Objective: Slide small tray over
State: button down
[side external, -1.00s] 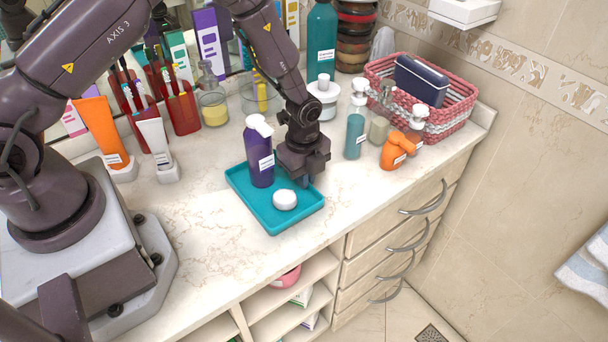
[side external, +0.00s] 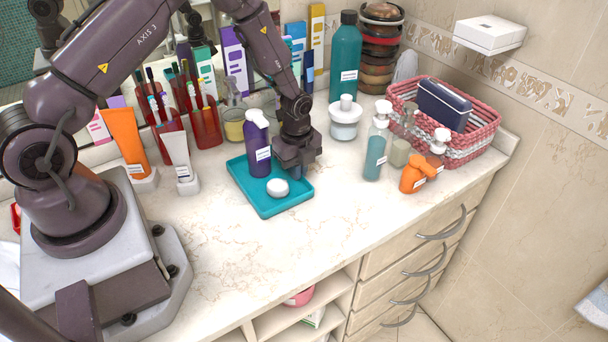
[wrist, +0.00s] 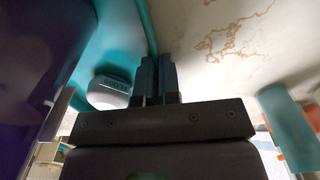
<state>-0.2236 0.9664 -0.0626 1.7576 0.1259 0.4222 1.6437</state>
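The small teal tray (side external: 262,207) lies on the counter in the side external view. A purple pump bottle (side external: 256,145) stands upright in it, and a small white round jar (side external: 277,187) sits near its front. My gripper (side external: 296,172) is at the tray's right edge, pointing down, beside the bottle. In the wrist view my two dark fingers (wrist: 158,78) are close together, one on each side of the tray's rim (wrist: 149,25), and look shut on it. The jar (wrist: 109,90) is left of the fingers, with the dark purple bottle (wrist: 38,70) farther left.
A white tube (side external: 178,150) and orange tube (side external: 124,138) stand left of the tray. A teal pump bottle (side external: 375,155), orange bottle (side external: 413,178) and pink-white basket (side external: 465,150) stand to the right. A white jar (side external: 345,122) is behind. The counter in front is clear.

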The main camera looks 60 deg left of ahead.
jog(key=shift+a, duration=0.3)
jog(key=c, duration=1.2)
grip_release()
jog(key=shift+c, duration=0.2)
notch_tip(320, 180, up, 13)
